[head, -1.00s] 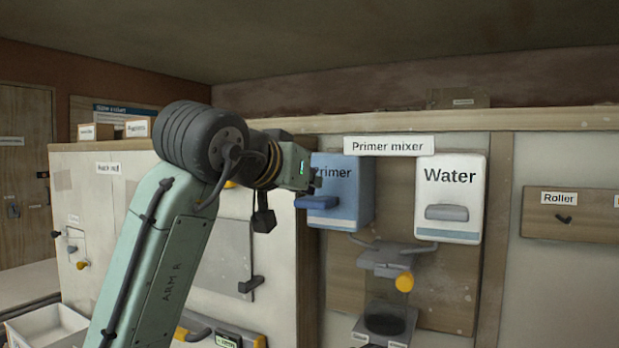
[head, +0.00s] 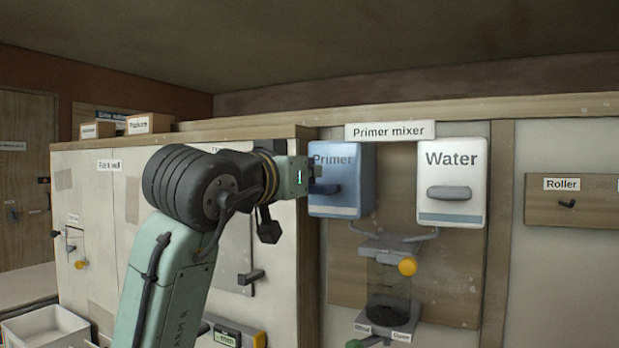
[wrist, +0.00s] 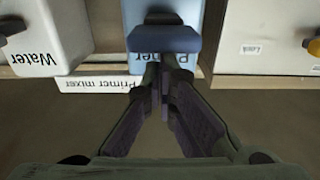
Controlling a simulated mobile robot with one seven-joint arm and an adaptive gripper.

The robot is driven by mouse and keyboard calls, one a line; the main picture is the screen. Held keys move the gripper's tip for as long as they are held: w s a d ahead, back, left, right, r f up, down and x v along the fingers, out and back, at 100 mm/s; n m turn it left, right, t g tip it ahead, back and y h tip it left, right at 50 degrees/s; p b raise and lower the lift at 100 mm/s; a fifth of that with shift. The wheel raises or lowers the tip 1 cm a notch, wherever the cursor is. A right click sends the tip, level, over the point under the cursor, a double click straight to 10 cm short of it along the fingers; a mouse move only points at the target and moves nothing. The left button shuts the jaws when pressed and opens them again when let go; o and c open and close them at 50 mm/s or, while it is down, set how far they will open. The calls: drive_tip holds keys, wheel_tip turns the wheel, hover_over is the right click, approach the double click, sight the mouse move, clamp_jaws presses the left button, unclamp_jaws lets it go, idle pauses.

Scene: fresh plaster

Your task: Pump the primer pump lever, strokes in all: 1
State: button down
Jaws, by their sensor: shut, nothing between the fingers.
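The primer pump is a blue box (head: 345,200) marked "Primer" on the wall panel, under the "Primer mixer" sign (head: 390,131). Its blue lever (head: 329,189) sticks out from the front, partly hidden by my gripper. The wrist view is upside down and shows the lever (wrist: 165,39) as a broad blue paddle straight ahead of the fingers. My gripper (wrist: 164,62) is shut and empty, its tips at the paddle's near edge. Whether they touch it I cannot tell. In the head view the gripper (head: 313,181) is side-on at the lever, its fingers barely visible.
The white "Water" dispenser (head: 452,178) with a grey lever stands close on the right. Below hangs a clear vessel (head: 388,285) with dark content and a yellow knob (head: 407,267). A "Roller" board (head: 570,202) is farther right. A white bin (head: 45,328) is low left.

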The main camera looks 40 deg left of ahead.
sight(314, 194)
drive_tip(key=shift+f, duration=0.2)
drive_tip(key=f+b, duration=0.2)
drive_tip(key=b, duration=0.1)
drive_tip(key=shift+s, duration=0.15)
drive_tip(key=f+t+b, duration=0.1)
drive_tip(key=b, duration=0.1)
drive_tip(key=shift+d+f+b, duration=0.1)
drive_tip(key=shift+b, duration=0.25)
drive_tip(key=shift+f+t+b, duration=0.35)
drive_tip(key=shift+t+b, duration=0.55)
drive_tip(key=shift+b, duration=0.15)
drive_tip(key=shift+r, duration=0.1)
